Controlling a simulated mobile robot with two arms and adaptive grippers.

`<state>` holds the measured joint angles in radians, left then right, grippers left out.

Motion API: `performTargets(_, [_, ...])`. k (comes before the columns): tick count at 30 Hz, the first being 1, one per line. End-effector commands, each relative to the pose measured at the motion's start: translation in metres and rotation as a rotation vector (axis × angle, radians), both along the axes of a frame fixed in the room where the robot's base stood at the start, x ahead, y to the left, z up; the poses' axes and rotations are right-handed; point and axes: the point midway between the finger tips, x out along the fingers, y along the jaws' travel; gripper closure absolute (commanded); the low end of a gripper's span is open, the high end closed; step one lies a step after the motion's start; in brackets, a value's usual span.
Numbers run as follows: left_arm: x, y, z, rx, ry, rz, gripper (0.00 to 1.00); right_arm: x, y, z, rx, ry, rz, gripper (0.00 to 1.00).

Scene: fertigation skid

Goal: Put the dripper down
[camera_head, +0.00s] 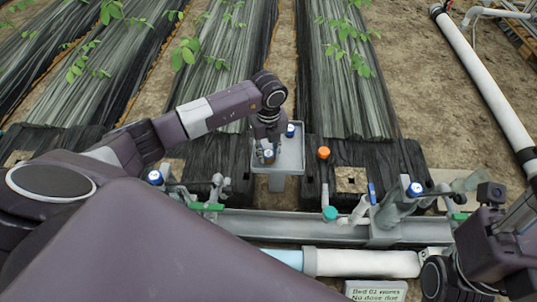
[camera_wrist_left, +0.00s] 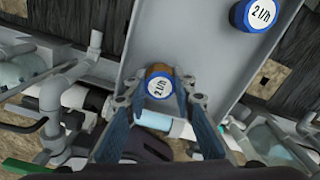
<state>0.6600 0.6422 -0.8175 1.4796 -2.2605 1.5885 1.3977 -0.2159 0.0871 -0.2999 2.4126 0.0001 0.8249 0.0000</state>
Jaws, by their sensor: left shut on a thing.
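My left gripper (camera_head: 268,153) is shut on a dripper (camera_head: 269,157) over the near left part of a small grey tray (camera_head: 299,160). In the left wrist view, the held dripper (camera_wrist_left: 157,88) has a blue and white cap marked 2 l/h and a brownish body, between the two fingers (camera_wrist_left: 158,92). I cannot tell whether it touches the tray floor (camera_wrist_left: 195,45). A second blue-capped dripper (camera_head: 291,130), also marked 2 l/h in the left wrist view (camera_wrist_left: 255,14), stands on the tray, apart from the held one. My right gripper's fingers do not show.
A grey rail with pipes (camera_head: 290,228) runs in front of the tray. Blue-capped fittings stand left (camera_head: 155,177) and right (camera_head: 415,189). An orange cap (camera_head: 323,153) is just right of the tray, and a teal cap (camera_head: 329,213) is nearer. A sign (camera_head: 376,291) is at the bottom.

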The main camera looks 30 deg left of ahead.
Motion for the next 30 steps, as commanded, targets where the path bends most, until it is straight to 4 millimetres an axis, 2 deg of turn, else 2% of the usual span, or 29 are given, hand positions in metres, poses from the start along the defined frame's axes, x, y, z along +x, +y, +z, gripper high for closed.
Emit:
performTargets(9, [0.000, 0.000, -0.003, 0.000, 0.000, 0.000, 1.00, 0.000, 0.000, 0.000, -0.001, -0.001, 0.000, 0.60])
performTargets(10, [0.000, 0.000, -0.002, -0.001, -0.001, 0.000, 0.74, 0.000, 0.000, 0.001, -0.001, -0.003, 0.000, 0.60])
performTargets(14, [0.000, 0.000, -0.002, -0.001, -0.001, 0.000, 0.60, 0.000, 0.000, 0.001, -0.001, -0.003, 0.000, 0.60])
performTargets(23, [0.000, 0.000, 0.000, -0.001, -0.001, 0.000, 0.59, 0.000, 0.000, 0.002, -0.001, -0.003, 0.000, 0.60])
performTargets(27, [0.001, 0.000, 0.014, -0.001, -0.003, -0.001, 0.59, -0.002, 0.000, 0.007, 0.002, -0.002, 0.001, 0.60])
performTargets(30, [0.001, 0.000, 0.034, -0.001, -0.004, -0.001, 0.59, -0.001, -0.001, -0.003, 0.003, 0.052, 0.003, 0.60])
